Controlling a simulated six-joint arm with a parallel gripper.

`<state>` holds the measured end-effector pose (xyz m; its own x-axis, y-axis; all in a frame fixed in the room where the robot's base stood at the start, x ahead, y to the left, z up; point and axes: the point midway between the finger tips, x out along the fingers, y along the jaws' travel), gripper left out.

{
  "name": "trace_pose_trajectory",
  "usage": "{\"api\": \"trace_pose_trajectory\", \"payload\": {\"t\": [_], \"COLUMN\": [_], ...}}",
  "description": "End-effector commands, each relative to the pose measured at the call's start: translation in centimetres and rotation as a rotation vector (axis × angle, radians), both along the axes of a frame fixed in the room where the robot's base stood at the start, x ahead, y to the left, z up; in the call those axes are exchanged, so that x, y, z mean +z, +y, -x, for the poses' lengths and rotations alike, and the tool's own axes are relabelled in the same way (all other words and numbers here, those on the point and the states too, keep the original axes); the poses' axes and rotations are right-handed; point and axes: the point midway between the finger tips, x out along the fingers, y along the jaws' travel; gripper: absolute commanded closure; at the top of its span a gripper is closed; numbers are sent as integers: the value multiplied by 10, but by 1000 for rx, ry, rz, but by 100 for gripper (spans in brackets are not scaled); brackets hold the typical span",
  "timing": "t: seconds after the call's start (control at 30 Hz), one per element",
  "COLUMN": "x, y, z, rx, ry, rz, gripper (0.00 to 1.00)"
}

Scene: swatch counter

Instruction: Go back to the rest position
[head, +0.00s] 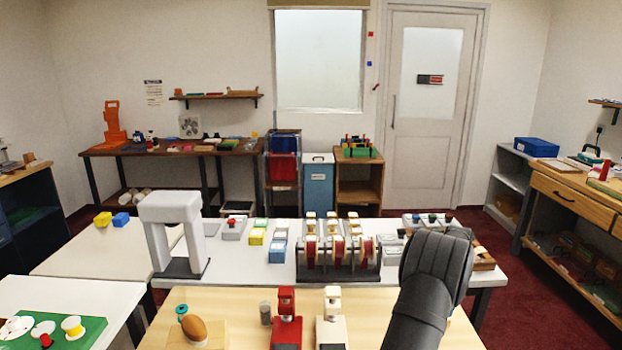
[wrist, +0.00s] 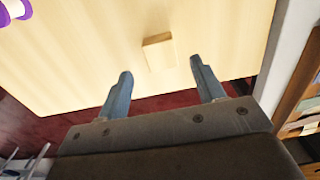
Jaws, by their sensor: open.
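My gripper (wrist: 160,70) is open in the wrist view, its two blue-grey fingers wide apart with nothing held between them. A small pale wooden block (wrist: 159,50) lies on the light wood table (wrist: 85,62), in the picture just past the fingertips. I cannot tell the height of the fingers above the table. In the head view my dark arm rises at the lower right over the light wood table (head: 237,299); my gripper is hidden there.
A white-and-purple spool (wrist: 14,10) shows at the wrist view's corner. In the head view, a red device (head: 286,325), a cream device (head: 331,325) and a brown egg-shaped thing (head: 194,329) stand left of my arm. A rack of red spools (head: 338,255) stands behind.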

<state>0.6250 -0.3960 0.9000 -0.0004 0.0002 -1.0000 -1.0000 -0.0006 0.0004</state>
Motion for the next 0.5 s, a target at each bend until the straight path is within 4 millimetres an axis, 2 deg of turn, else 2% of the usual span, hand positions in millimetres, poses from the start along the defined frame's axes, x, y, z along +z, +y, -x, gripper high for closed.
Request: {"api": "trace_pose_trajectory", "payload": {"t": [0.03,0.27,0.5], "x": [12,58,8], "y": [0,0,0], "z": [-1,0,1], "rx": [0,0,0], "ry": [-4,-2,3], "rz": [3,2,-2], "gripper": [38,38,38]}}
